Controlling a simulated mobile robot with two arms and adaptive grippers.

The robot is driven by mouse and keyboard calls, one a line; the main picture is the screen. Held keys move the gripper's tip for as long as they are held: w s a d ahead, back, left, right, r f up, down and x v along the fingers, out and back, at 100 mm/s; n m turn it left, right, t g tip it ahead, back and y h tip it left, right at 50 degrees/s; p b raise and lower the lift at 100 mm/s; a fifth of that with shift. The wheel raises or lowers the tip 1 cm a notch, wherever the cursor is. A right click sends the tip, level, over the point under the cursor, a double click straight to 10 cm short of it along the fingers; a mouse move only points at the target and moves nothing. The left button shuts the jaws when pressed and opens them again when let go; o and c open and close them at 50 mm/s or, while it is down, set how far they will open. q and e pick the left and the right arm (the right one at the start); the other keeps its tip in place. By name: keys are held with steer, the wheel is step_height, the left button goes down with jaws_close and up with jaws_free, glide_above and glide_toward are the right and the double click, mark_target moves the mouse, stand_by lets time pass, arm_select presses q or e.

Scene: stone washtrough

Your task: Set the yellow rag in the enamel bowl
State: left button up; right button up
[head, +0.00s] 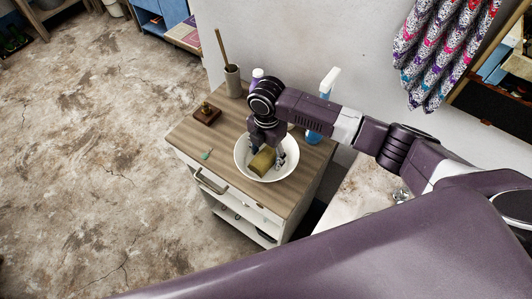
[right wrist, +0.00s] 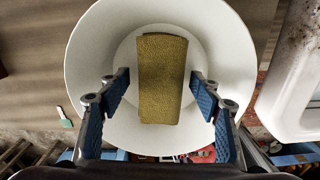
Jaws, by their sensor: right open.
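The yellow rag (head: 262,161) is a folded olive-yellow block inside the white enamel bowl (head: 244,157). The bowl stands on the wooden top of a small cabinet. In the right wrist view the rag (right wrist: 161,80) lies over the middle of the bowl (right wrist: 88,62), between my fingers. My right gripper (head: 268,151) reaches down into the bowl from above. In the right wrist view its blue-padded fingers (right wrist: 160,98) are spread wide, with a gap on each side of the rag. My left gripper is not in view.
On the cabinet top (head: 190,143) are a brown block with a knob (head: 207,114), a cup with a wooden handle (head: 232,80), a small green item (head: 206,155) and a blue spray bottle (head: 326,85). A pale basin (right wrist: 290,105) lies to the right.

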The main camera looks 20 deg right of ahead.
mark_target(266, 155)
step_height(266, 155, up, 12)
steer(key=b, duration=0.2)
steer(key=shift+r, duration=0.25)
steer(key=shift+a, duration=0.1)
stand_by(0.4)
